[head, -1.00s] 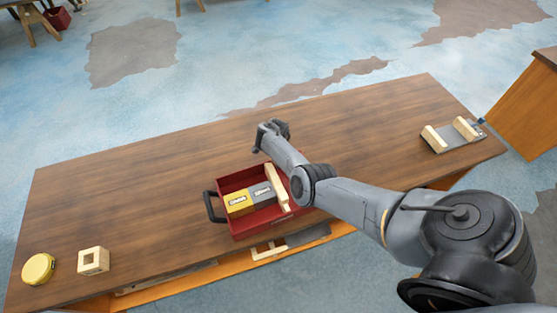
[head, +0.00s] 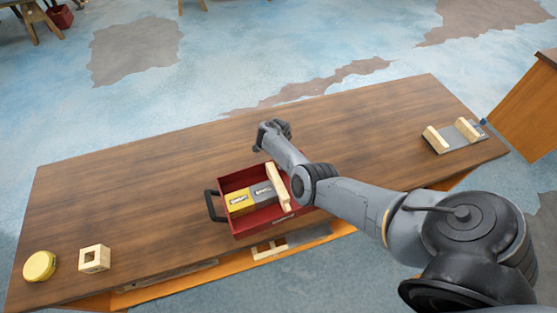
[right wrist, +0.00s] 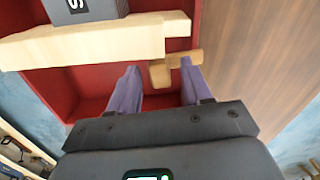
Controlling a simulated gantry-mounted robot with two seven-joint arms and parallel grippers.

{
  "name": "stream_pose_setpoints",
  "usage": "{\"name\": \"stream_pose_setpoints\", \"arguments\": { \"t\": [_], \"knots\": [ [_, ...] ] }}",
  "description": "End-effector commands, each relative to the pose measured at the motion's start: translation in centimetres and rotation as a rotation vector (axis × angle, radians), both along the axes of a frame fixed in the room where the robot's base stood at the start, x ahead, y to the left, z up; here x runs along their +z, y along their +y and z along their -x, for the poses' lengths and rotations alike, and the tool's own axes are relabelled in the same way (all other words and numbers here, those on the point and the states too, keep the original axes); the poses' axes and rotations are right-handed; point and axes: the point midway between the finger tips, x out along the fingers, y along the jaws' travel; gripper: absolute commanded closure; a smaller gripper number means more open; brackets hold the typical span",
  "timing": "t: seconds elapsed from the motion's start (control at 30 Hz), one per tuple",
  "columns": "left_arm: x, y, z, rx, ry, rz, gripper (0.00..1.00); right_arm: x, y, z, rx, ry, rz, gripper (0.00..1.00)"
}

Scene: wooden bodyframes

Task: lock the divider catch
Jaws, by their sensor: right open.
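The red box (head: 240,231) stands on the table, its black handle on the left. A pale wooden divider (head: 277,186) crosses it; in the right wrist view the divider (right wrist: 85,43) spans the upper part of the picture. A small tan wooden catch (right wrist: 160,74) sits by the divider's end at the box wall. My right gripper (right wrist: 157,78) is open, its purple fingers on either side of part of the catch. The right fingertip overlaps the catch's arm; I cannot tell whether they touch. My left gripper is not in view.
A yellow block (head: 239,201) and a grey block (head: 262,192) lie in the box left of the divider. A yellow round tin (head: 39,266) and a hollow wooden block (head: 94,259) stand at the left. A grey plate with wooden blocks (head: 454,137) lies far right. The table's back is clear.

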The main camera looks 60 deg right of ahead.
Motion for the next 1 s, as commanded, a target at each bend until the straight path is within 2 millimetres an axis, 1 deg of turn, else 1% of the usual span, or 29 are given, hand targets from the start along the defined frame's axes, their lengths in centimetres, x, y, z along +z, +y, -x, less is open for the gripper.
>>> {"name": "stream_pose_setpoints", "arguments": {
  "t": [0.13, 0.23, 0.37, 0.5, 0.7, 0.83, 1.0],
  "knots": [
    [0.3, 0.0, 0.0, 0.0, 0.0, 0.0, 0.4, 0.6, 0.0, 0.0, 0.0, 0.0, 0.001, 0.51],
    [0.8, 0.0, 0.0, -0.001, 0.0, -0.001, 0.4, 1.7, 0.0, 0.0, 0.0, 0.0, 0.001, 0.51],
    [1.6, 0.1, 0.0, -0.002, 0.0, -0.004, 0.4, 3.8, 0.0, 0.0, 0.0, -0.001, 0.002, 0.51],
    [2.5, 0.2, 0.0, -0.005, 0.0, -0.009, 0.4, 6.3, -0.1, 0.0, 0.0, -0.002, 0.003, 0.51],
    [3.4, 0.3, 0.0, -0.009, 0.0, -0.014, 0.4, 9.2, -0.1, 0.0, 0.0, 0.0, 0.002, 0.51],
    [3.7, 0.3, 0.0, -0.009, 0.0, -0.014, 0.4, 10.3, 0.0, 0.0, 0.0, 0.001, 0.002, 0.51],
    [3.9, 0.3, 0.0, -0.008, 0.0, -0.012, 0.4, 10.8, 0.0, 0.0, -0.001, 0.0, 0.0, 0.51]
  ]
}}
